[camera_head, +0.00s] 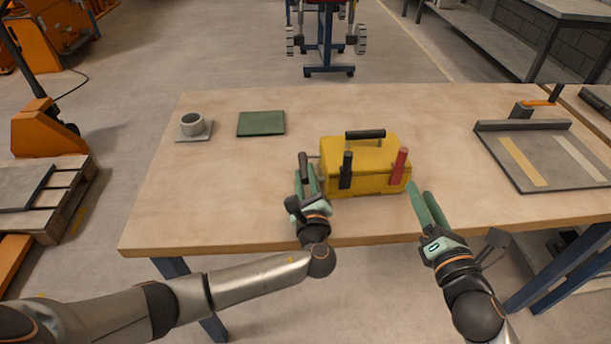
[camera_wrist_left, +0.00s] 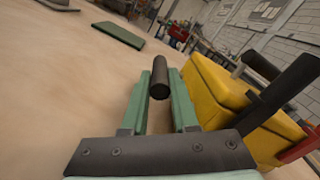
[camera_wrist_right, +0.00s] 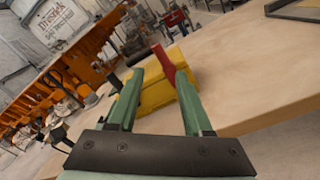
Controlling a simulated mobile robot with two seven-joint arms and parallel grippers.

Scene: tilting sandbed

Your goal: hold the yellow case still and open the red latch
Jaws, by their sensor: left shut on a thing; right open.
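The yellow case (camera_head: 372,181) stands on the wooden table, with a black handle on top (camera_head: 365,134). On its front are an upright black latch (camera_head: 346,171) and the red latch (camera_head: 400,165), which leans slightly. My left gripper (camera_head: 308,175) is shut on the black side handle (camera_wrist_left: 159,78) at the case's left end. My right gripper (camera_head: 420,190) is open and empty, just right of the case's front right corner, apart from the red latch. In the right wrist view the red latch (camera_wrist_right: 163,63) shows beyond and between the open fingers.
A grey cup (camera_head: 191,124) on a small plate and a flat green pad (camera_head: 261,123) lie at the back left. A grey tray-like board (camera_head: 540,158) with coloured strips lies at the right. The table (camera_head: 225,205) is clear left of the case and between case and board.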

